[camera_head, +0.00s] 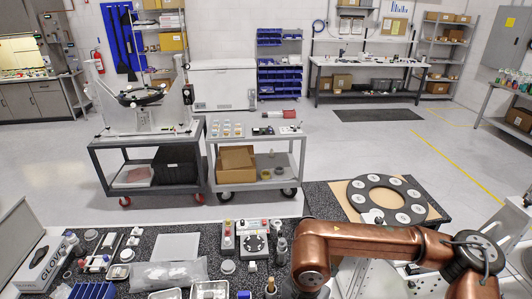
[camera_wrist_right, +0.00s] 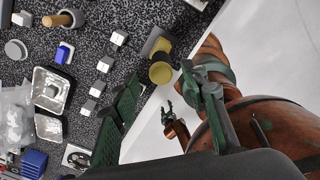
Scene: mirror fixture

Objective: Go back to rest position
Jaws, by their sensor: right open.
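My right gripper (camera_wrist_right: 160,82) is open in the right wrist view, its two green-padded fingers well apart. Nothing is held between them. A yellow-topped dark cylinder (camera_wrist_right: 160,70) at the bench edge shows beyond the gap. In the head view my copper right arm (camera_head: 370,240) comes in from the right and bends down over the right end of the front bench. Its gripper is hidden there. In the wrist view a small dark gripper (camera_wrist_right: 168,115) on a copper link, probably my left, hangs beyond the bench edge. Its jaws are too small to judge.
The speckled front bench (camera_head: 205,240) holds trays, a bag and small parts. A dark ring with white discs (camera_head: 388,200) lies on a board right of it, behind my arm. Two carts (camera_head: 150,137) (camera_head: 256,150) stand beyond. Grey floor (camera_head: 350,150) is open behind.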

